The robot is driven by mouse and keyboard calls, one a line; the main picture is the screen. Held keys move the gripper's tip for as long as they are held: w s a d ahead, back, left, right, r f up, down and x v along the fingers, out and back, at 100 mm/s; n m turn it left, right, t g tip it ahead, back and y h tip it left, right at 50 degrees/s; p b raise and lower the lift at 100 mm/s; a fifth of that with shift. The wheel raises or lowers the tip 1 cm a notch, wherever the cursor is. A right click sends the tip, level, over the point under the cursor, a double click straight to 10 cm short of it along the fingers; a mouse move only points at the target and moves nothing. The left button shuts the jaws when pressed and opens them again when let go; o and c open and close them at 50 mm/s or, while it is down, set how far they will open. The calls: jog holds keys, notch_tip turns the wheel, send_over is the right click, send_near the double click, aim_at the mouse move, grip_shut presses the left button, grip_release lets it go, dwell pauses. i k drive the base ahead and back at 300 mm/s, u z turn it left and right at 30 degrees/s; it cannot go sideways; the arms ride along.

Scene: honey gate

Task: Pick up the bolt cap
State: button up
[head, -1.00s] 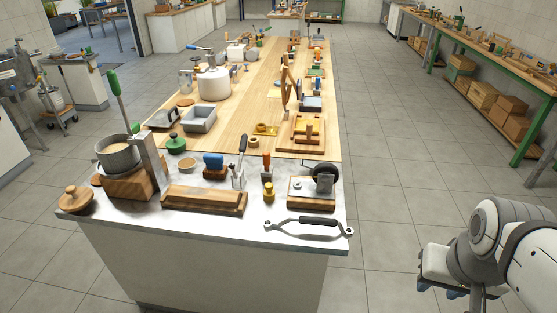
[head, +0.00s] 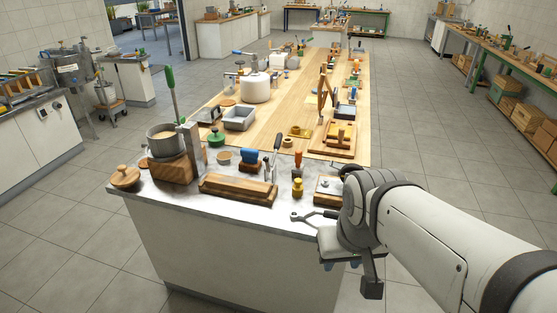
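No part is plainly marked as the bolt cap, and I cannot tell which small item it is. A small yellow brass-coloured knob piece (head: 297,187) stands upright on the near metal worktop, right of a long wooden block (head: 238,188). A round wooden lid with a knob (head: 125,177) lies at the worktop's left corner. My gripper (head: 341,265) is at the worktop's near right corner in the picture, right of these pieces and apart from them. Its fingers are small and partly hidden, so its opening is unclear. I see nothing held in it.
My arm hides part of a wooden-based device (head: 327,188) and a wrench-like tool (head: 303,217). A pot (head: 166,140) on a wooden stand, a green-handled lever (head: 171,92) and a blue-topped tool (head: 250,158) crowd the worktop. Floor (head: 440,150) to the right is clear.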

aim_at(298, 189)
jog(key=i, duration=1)
jog(key=u, duration=0.05)
